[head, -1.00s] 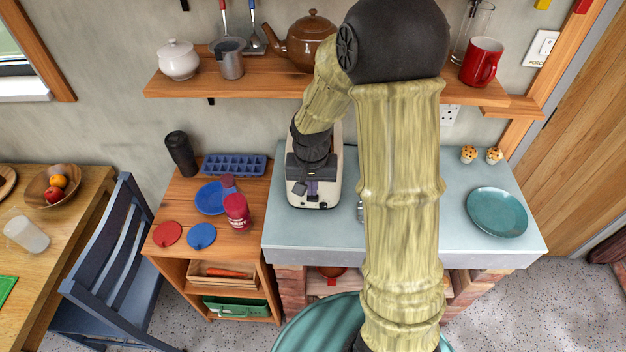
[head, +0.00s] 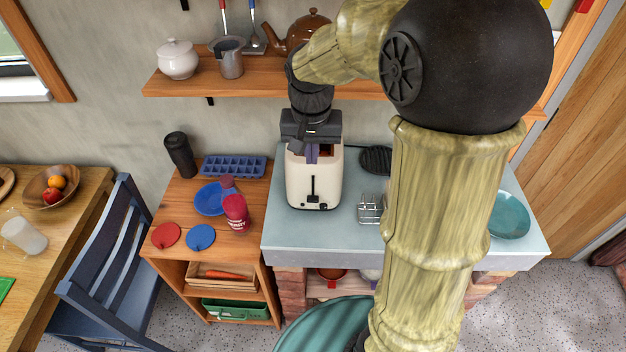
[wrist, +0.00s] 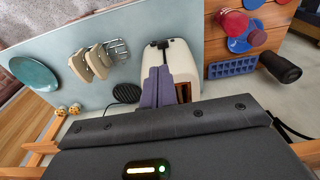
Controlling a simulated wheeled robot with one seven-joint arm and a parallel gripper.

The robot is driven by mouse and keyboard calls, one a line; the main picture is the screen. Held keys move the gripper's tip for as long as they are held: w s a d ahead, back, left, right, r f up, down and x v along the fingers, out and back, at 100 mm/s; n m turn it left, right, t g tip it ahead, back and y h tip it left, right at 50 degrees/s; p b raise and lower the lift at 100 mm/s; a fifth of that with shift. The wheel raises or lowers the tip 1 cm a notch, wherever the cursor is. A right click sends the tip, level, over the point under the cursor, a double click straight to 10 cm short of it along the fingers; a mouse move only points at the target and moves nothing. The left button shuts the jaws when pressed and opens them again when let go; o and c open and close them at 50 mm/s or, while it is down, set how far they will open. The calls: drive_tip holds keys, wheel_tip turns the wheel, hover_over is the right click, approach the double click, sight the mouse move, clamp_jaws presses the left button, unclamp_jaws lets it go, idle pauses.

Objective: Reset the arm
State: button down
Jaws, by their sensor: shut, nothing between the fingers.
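My gripper (head: 312,156) hangs over the back part of the white toaster (head: 314,188) in the head view, its fingers pointing down and close together with nothing between them. In the wrist view, the purple fingers of my gripper (wrist: 157,88) cover part of the toaster (wrist: 180,52), and one brown slot shows beside them. I cannot tell the exact gap between fingertips and toaster. My arm crosses the right half of the head view and hides part of the counter and shelf.
A metal rack (head: 369,209) stands right of the toaster; bread slices (wrist: 92,62) show by it in the wrist view. A teal plate (head: 510,215) lies on the counter (head: 300,228). The wall shelf (head: 190,87), with a teapot (head: 300,28), is close behind my arm.

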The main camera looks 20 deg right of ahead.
drive_tip(key=s+d+f+n+t, duration=0.1)
drive_tip(key=s+f+n, duration=0.2)
drive_tip(key=s+f, duration=0.4)
drive_tip(key=s, duration=0.3)
drive_tip(key=shift+s+d+f+n, duration=0.15)
drive_tip(key=shift+s+f+n, duration=0.05)
drive_tip(key=shift+s+n, duration=0.1)
